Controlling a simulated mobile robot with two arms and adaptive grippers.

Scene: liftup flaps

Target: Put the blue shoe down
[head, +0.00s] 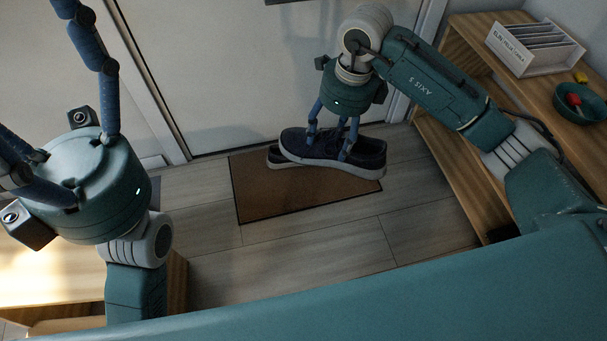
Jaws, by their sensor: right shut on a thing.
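I cannot tell whether the sole touches the mat. A second shoe (273,158) shows behind and mostly hidden by the first, near the mat's far edge. My left gripper (32,78) is at the left, its fingers spread wide, open and empty, far from the shoes.
A pale door (200,70) stands just behind the mat. A wooden shelf unit (450,100) at the right holds a white letter rack (530,55) and a green bowl (580,102). Wooden furniture (60,280) is at the lower left. The floor (330,240) before the mat is clear.

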